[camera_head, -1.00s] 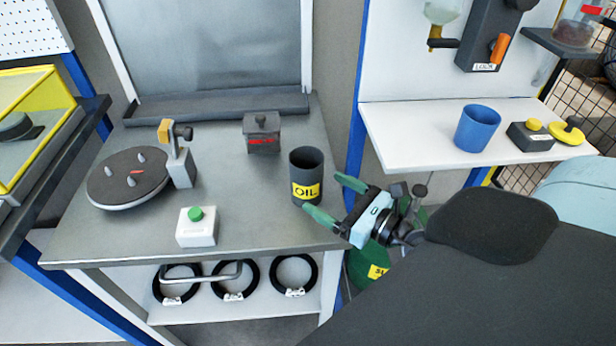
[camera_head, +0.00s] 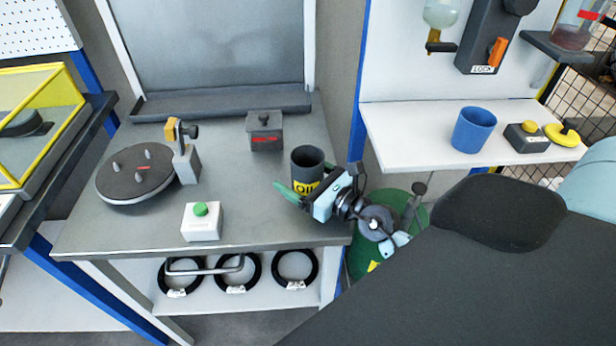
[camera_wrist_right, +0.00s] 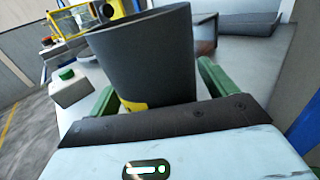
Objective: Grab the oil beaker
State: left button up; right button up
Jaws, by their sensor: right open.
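The oil beaker (camera_head: 306,162) is a dark grey cup with a yellow "OIL" label. It stands upright on the right part of the grey workbench. My right gripper (camera_head: 306,190) is open at the beaker's near side, and its body hides part of the label. In the right wrist view the beaker (camera_wrist_right: 150,60) stands between the two green fingers of the gripper (camera_wrist_right: 155,95), with a finger on each side. I cannot tell whether either finger touches it. My left gripper is not in view.
On the bench are a dark turntable (camera_head: 137,174), a white box with a green button (camera_head: 202,222) and a lidded grey box (camera_head: 265,132) behind the beaker. A blue cup (camera_head: 473,131) stands on the white shelf at right. Black coils (camera_head: 238,272) lie below.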

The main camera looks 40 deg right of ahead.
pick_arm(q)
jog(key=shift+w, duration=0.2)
pick_arm(e)
jog(key=c, duration=1.2)
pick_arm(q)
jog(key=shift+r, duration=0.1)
pick_arm(e)
jog(key=shift+r, duration=0.15)
jog(key=shift+r+p, duration=0.65)
jog(key=shift+r, duration=0.75)
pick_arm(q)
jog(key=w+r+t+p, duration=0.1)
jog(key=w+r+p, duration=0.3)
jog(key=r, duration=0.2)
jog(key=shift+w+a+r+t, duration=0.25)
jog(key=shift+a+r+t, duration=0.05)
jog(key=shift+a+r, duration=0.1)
pick_arm(e)
jog(key=shift+r, duration=7.4)
